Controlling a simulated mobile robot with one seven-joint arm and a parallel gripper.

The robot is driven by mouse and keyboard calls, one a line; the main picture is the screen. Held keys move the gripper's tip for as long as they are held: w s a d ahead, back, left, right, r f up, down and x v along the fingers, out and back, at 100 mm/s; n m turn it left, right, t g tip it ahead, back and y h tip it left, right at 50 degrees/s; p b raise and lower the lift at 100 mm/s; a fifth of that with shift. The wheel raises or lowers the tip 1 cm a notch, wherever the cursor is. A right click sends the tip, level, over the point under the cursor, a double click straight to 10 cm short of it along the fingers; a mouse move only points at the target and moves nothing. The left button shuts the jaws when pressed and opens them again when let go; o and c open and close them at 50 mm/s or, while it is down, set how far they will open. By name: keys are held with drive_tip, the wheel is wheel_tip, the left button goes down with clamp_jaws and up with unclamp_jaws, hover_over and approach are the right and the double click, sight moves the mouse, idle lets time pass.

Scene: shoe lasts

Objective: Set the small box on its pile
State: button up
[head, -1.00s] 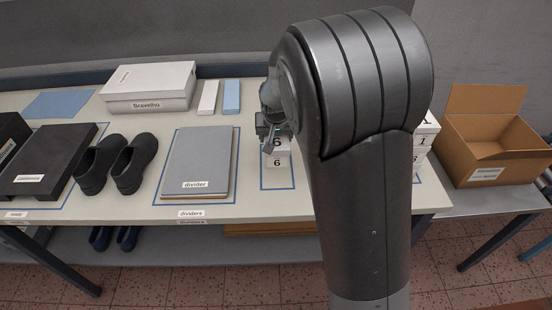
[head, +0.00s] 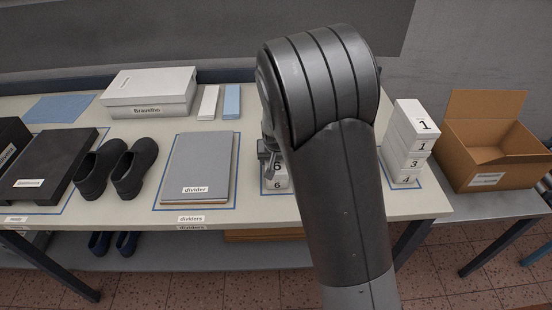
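A small white box marked 6 (head: 277,183) is at the gripper, low over the table right of the grey dividers. Two 6 marks show on the white shape, one above the other; I cannot tell whether this is one box or two. My gripper (head: 268,150) is at its upper left side and seems shut on it, with its fingers partly hidden behind my arm. Whether the box touches the table is unclear.
Grey dividers (head: 197,165) lie left of the gripper. Black shoes (head: 133,168), a dark box (head: 45,163) and a white shoebox (head: 150,92) stand further left. An open cardboard box (head: 490,145) sits right of the table (head: 150,212). My arm hides the tabletop between gripper and pile.

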drive_tip(key=o, duration=0.4)
drive_tip(key=shift+c, duration=0.2)
drive_tip(key=shift+r, duration=0.2)
drive_tip(key=v, duration=1.1)
drive_tip(key=shift+s, duration=0.1)
drive_tip(key=shift+s+d+r, duration=0.15)
drive_tip(key=shift+s+r, duration=0.15)
drive_tip(key=shift+r, duration=0.3)
drive_tip(key=s+d+r, duration=0.3)
drive_tip(key=s+d, duration=0.1)
drive_tip(key=s, duration=0.4)
drive_tip(key=s+d+r, duration=0.3)
drive_tip(key=s+r, duration=0.1)
drive_tip(key=s, duration=0.5)
drive_tip(key=s+d+r+t, duration=0.1)
drive_tip(key=s+d+r, duration=0.3)
drive_tip(key=s, duration=0.4)
drive_tip(key=shift+s+d, duration=0.35)
drive_tip(key=shift+s, duration=0.05)
